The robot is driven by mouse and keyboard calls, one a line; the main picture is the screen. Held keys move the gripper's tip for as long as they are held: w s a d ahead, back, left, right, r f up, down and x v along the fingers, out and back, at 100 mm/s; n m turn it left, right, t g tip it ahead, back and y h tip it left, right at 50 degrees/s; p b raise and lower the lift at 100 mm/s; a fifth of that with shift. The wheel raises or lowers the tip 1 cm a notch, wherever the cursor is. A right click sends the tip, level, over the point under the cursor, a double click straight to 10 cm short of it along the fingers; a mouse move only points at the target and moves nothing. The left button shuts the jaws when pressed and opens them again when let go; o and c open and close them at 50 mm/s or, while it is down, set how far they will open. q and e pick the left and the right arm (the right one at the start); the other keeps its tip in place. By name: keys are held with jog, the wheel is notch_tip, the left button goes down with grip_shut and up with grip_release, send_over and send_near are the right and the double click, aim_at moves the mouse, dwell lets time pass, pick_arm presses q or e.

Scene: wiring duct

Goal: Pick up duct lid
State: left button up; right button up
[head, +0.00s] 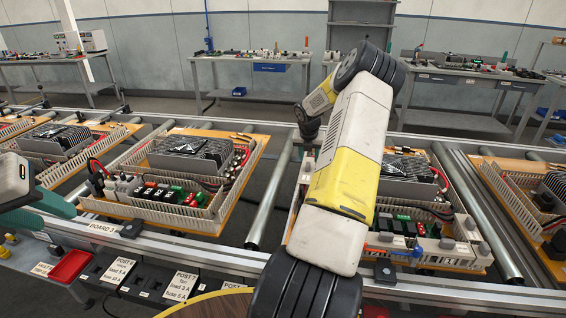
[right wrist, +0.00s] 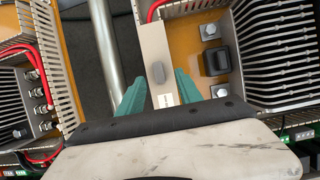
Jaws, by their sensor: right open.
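The duct lid (right wrist: 154,45) looks like a pale flat strip with a dark grey knob (right wrist: 158,73) and a small white label. In the right wrist view it runs away from me between the two teal fingers of my right gripper (right wrist: 161,74). The fingers are apart, one on each side of the strip, and I see no grip on it. In the head view my right arm hides this gripper and I cannot make out the lid. My left gripper (head: 52,205) is partly in view at the left edge; its teal fingers are cut off and show no held thing.
Wooden boards with finned units, slotted ducts and red wires stand on the roller conveyor (head: 265,205). A finned unit (right wrist: 275,45) is right of the lid. A red bin (head: 70,266) is at front left. Rollers between boards are bare.

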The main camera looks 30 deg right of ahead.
aim_at(308, 164)
jog(key=x, duration=0.4)
jog(key=shift+a+f, duration=0.1)
jog(key=shift+f, duration=0.1)
grip_shut()
jog(key=shift+r, duration=0.15)
jog(key=shift+w+r, duration=0.1)
jog(key=shift+r, duration=0.15)
notch_tip(308, 164, up, 3)
jog(key=shift+r, duration=0.1)
jog(key=w+a, duration=0.2)
jog(key=a, duration=1.4)
jog(key=shift+r, duration=0.5)
jog(key=shift+w+r, duration=0.1)
jog(key=shift+r, duration=0.1)
jog(key=shift+r, duration=1.95)
